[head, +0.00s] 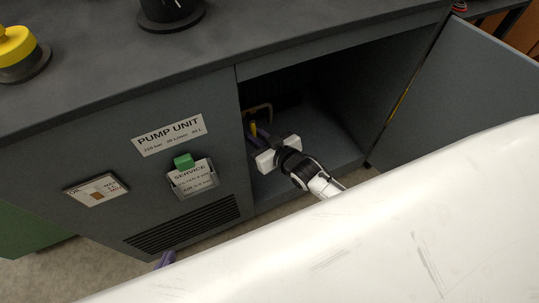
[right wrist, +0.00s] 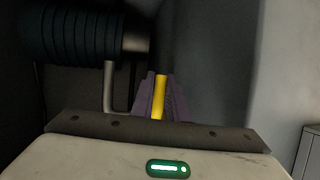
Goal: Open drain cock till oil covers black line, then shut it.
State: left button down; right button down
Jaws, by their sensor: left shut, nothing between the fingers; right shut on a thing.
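A yellow handle (head: 253,129), apparently the drain cock's lever, shows inside the open bay of the pump unit. It also shows in the right wrist view (right wrist: 159,98), upright between purple fingers. My right gripper (head: 251,138) reaches into the bay and is shut on this handle. My left gripper (head: 167,259) shows only as a purple tip low in front of the cabinet; it is shut and empty. The cock's outlet, any oil and the black line cannot be made out.
A dark ribbed cylinder (right wrist: 75,45) and a bent pipe (right wrist: 109,85) are close to my right gripper.

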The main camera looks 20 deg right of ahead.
pick_arm(q)
jog(key=shift+w, duration=0.15)
pick_arm(e)
jog(key=shift+a+r, duration=0.1)
jog(key=shift+a, duration=0.05)
pick_arm(q)
jog(key=shift+w+r, duration=0.1)
jog(key=shift+r, duration=0.1)
pick_arm(e)
jog(key=c, duration=1.7)
grip_release()
jog(key=shift+o, duration=0.2)
jog(key=shift+s+r, duration=0.1)
jog(key=shift+s, duration=0.25)
pick_arm(q)
jog(key=p, duration=0.1)
jog(key=r+p, duration=0.1)
jog(key=p, duration=0.1)
jog(key=shift+a+r+p, duration=0.25)
jog(key=shift+p, duration=0.05)
pick_arm(e)
jog(key=v, duration=0.9)
jog(key=shift+s+r, duration=0.2)
jog(key=shift+s, duration=0.1)
